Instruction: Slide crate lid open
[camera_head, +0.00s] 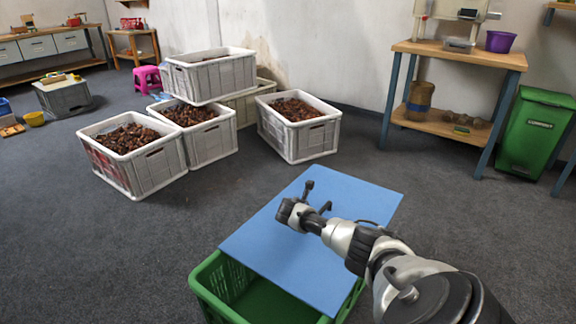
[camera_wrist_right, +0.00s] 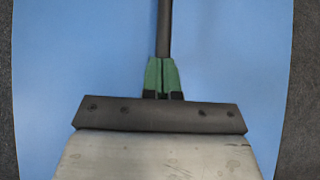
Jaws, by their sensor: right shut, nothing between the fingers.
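The green crate (camera_head: 207,287) stands on the floor in the lower middle of the head view. Its flat blue lid (camera_head: 258,246) covers part of it and extends beyond it toward the back; a strip of the inside shows at the near end. The lid also fills most of the right wrist view (camera_wrist_right: 60,70). A black handle bar (camera_wrist_right: 164,28) is on the lid. My right gripper (camera_wrist_right: 163,62) is shut with its green fingers at the near end of the bar. I cannot tell whether they touch it. My left gripper is not in view.
White crates of chestnuts (camera_head: 140,170) stand behind on the left, one stacked on others. A wooden bench (camera_head: 455,58) and a green bin (camera_head: 535,135) stand at the back right. Grey floor around the green crate is clear.

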